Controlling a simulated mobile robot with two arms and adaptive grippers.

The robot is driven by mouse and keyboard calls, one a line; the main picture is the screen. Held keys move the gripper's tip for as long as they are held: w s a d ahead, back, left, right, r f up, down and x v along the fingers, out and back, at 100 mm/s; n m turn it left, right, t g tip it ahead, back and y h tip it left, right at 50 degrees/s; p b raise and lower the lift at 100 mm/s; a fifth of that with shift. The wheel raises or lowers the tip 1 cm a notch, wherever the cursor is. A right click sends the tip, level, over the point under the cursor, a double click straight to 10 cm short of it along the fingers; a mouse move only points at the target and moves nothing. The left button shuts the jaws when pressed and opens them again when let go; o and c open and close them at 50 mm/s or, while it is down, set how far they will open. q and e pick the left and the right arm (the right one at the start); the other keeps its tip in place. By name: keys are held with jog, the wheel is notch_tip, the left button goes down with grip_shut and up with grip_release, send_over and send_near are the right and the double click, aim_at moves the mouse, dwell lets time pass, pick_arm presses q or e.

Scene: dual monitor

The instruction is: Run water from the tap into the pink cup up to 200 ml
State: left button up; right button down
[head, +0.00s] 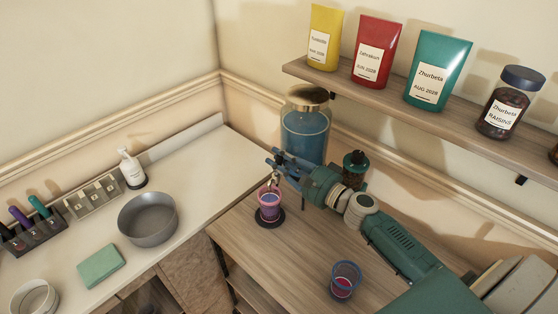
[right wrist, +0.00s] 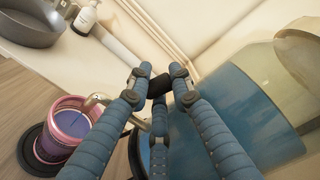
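The pink cup (head: 269,207) stands upright on a black round base (head: 270,220) beneath the tap; bluish-purple liquid shows inside. It also shows in the right wrist view (right wrist: 62,133). The tap belongs to a large blue-tinted water dispenser (head: 305,132), also close by in the right wrist view (right wrist: 250,110). The metal spout (right wrist: 97,100) points over the cup. My right gripper (head: 277,161) is at the tap; in the right wrist view its fingers (right wrist: 160,86) close around the black tap handle (right wrist: 158,84). I cannot tell whether water is running. My left gripper is out of view.
A blue-rimmed cup with pink contents (head: 343,281) stands on the wooden table (head: 245,240). A dark green jar (head: 355,167) is behind my arm. A shelf (head: 385,90) with bags and a jar hangs above. A grey bowl (head: 148,218) sits on the left counter.

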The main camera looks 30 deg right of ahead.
jog(key=shift+d+f+m, duration=0.2)
jog(key=shift+f+m, duration=0.15)
jog(key=shift+m, duration=0.35)
jog(key=shift+d+f+m, duration=0.2)
jog(key=shift+f+m, duration=0.1)
jog(key=shift+m, duration=0.4)
jog(key=shift+f, duration=0.1)
jog(key=c, duration=1.4)
grip_release()
jog(key=shift+w+d, duration=0.1)
jog(key=v, duration=0.8)
